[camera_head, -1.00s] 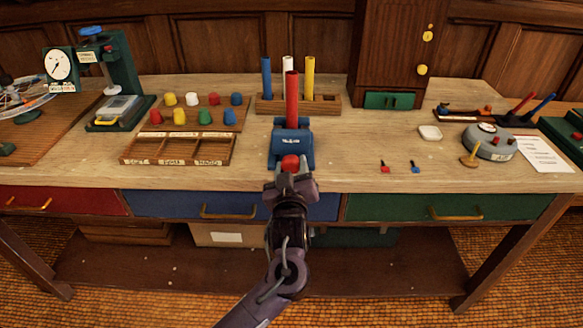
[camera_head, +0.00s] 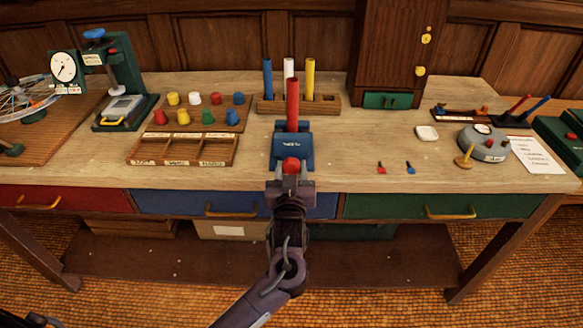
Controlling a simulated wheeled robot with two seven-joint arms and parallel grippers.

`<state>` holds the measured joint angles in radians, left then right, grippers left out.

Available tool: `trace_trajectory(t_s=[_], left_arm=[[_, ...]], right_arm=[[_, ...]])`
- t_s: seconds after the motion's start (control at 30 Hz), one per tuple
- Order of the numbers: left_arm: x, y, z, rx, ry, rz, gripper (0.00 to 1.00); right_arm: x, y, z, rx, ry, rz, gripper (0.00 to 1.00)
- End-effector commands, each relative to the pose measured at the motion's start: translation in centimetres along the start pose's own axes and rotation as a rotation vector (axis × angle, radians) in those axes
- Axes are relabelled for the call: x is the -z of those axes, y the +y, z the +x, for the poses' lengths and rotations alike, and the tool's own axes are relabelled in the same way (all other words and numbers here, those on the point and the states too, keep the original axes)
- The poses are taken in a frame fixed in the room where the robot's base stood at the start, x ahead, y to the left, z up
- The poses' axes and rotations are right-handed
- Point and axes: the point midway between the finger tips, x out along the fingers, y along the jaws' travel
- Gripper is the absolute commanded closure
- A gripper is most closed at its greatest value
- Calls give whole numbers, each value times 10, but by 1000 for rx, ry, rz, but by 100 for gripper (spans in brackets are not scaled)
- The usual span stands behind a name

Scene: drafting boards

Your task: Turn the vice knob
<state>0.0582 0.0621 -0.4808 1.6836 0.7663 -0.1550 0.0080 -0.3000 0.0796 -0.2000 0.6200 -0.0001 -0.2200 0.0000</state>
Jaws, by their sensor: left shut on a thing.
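The blue vice (camera_head: 293,150) stands at the front middle of the workbench. A red rod (camera_head: 292,100) stands upright in it. The red vice knob (camera_head: 291,166) is on the vice's near side, facing me. My left gripper (camera_head: 291,174) comes up from below at the bench's front edge and is shut on the knob, with a finger on each side of it. The lower part of the knob is hidden by the gripper. My right gripper is not in view.
A rack (camera_head: 330,104) with blue, white and yellow rods stands behind the vice. A sorting tray (camera_head: 183,150) and several coloured caps lie to the left. Small red and blue pieces (camera_head: 410,168) lie to the right. Bare bench top surrounds the vice's right side.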

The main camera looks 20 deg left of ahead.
Motion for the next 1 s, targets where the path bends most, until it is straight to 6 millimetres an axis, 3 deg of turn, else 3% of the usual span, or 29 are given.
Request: trace_trajectory(t_s=[0.03,0.2,0.53,1.0], left_arm=[[-1,0,0,0,0,0,55],[0,0,0,0,0,-1,36],[-1,0,-5,-1,-1,-2,36],[-2,0,-73,0,-2,-2,36]], right_arm=[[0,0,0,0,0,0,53],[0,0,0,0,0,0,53],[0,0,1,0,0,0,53],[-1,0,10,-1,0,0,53]])
